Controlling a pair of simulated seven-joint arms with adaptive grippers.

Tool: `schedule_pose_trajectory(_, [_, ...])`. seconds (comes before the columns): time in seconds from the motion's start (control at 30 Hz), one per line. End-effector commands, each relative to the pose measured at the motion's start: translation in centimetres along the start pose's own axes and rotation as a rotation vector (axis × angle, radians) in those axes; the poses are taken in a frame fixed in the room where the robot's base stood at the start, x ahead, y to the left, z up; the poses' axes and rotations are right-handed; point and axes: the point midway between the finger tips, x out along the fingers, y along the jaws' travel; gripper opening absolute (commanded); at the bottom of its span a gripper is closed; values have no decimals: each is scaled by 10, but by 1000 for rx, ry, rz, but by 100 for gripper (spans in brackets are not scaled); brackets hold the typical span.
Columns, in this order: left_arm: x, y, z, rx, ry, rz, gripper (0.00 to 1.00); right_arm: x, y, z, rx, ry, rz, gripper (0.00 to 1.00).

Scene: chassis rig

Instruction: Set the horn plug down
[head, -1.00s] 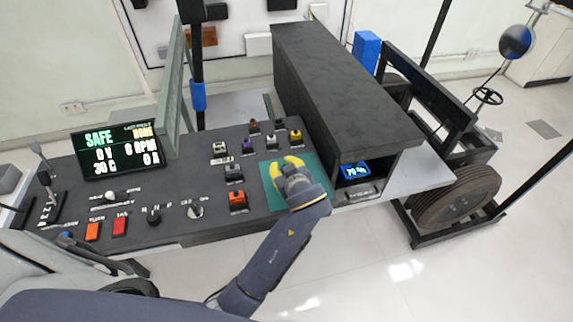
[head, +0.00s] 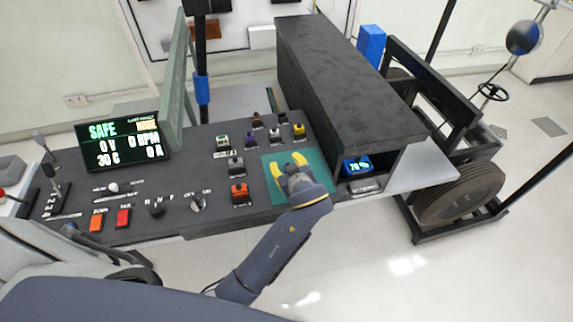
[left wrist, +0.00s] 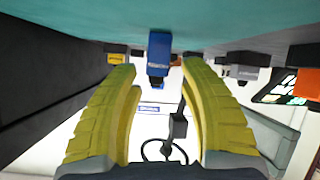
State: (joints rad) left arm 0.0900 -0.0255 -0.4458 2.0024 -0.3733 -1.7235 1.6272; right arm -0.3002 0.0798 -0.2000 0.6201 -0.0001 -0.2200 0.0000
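A blue plug (left wrist: 158,55), its label too small to read, shows in the left wrist view, where the picture is upside down. It appears to stand on the teal mat (left wrist: 60,22), and I take it for the horn plug. My left gripper (head: 289,163) is over the mat (head: 318,172) in the head view. Its yellow fingers are spread, and in the left wrist view (left wrist: 160,72) the blue plug shows in the gap between them with space on both sides. The gripper hides the plug in the head view. My right gripper is not in view.
Several plugs stand beyond and left of the mat, among them a yellow one (head: 299,131), a grey one (head: 236,164) and an orange one (head: 239,193). A long black housing (head: 340,75) rises close on the right. A screen (head: 122,144) stands at the left.

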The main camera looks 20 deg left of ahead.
Motion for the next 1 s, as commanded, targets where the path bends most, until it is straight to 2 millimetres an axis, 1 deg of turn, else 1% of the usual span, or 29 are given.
schedule_pose_trajectory(0.2, [-1, 1, -3, 0, 1, 1, 42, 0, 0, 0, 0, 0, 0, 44])
schedule_pose_trajectory(0.27, [-6, 1, -1, -1, -2, 2, 42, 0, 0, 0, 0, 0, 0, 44])
schedule_pose_trajectory(0.5, [-35, 1, -1, -4, -3, 2, 42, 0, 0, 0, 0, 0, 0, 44])
schedule_pose_trajectory(0.7, [-52, 1, -2, -3, -1, 1, 42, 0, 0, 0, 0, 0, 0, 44])
schedule_pose_trajectory(1.0, [-56, 1, -2, -3, 0, 1, 42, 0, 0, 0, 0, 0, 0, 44])
